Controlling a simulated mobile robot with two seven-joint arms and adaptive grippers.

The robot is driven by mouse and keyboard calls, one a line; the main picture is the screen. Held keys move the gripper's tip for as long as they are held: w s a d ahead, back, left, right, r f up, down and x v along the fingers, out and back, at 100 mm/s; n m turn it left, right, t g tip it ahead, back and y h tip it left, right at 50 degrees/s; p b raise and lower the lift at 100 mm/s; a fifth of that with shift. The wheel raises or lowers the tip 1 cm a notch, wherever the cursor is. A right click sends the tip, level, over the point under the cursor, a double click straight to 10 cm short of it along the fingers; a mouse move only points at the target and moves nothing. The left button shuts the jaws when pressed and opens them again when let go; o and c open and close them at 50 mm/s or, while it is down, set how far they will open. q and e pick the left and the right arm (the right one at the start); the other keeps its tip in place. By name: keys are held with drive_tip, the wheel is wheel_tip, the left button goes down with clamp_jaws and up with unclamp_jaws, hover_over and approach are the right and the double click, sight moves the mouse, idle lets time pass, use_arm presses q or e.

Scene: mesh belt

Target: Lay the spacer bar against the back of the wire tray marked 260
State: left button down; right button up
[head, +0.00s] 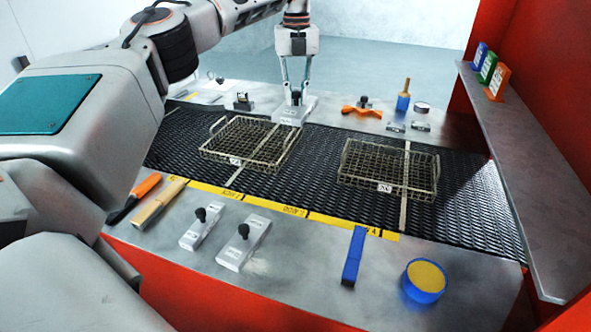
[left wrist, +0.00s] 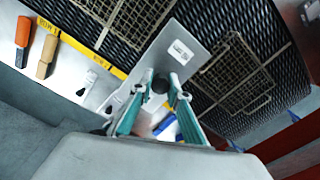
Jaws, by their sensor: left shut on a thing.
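My left gripper (head: 296,88) is shut on the black knob of a grey metal bar (head: 290,113). In the head view the bar shows at the far corner of the left wire tray (head: 233,151); whether it touches the tray or belt I cannot tell. In the left wrist view the labelled bar (left wrist: 172,42) stretches out from my fingertips (left wrist: 158,86). A second wire tray (head: 362,177) sits further right on the belt, with a tag (head: 385,187) too small to read surely. My right gripper is not in view.
The black mesh belt (head: 310,190) runs between two metal ledges. The near ledge (head: 300,270) holds two similar knobbed bars (head: 243,245), a blue bar (head: 353,256), a blue-yellow round tub (head: 424,280) and handled tools. An orange item (head: 362,111) lies on the far ledge. A shelf (head: 530,170) stands right.

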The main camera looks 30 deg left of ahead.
use_arm(q)
drive_tip(key=shift+a+f, duration=0.1)
drive_tip(key=shift+f, duration=0.15)
wheel_tip(320, 180, down, 19)
drive_tip(key=shift+w+f, duration=0.1)
drive_tip(key=shift+f, duration=0.1)
drive_tip(key=shift+f, duration=0.1)
idle(0.3)
drive_tip(key=c, duration=2)
unclamp_jaws()
drive_tip(key=shift+f, duration=0.1)
drive_tip(key=shift+o, duration=0.4)
wheel_tip(320, 180, up, 12)
drive_tip(key=shift+b, duration=0.4)
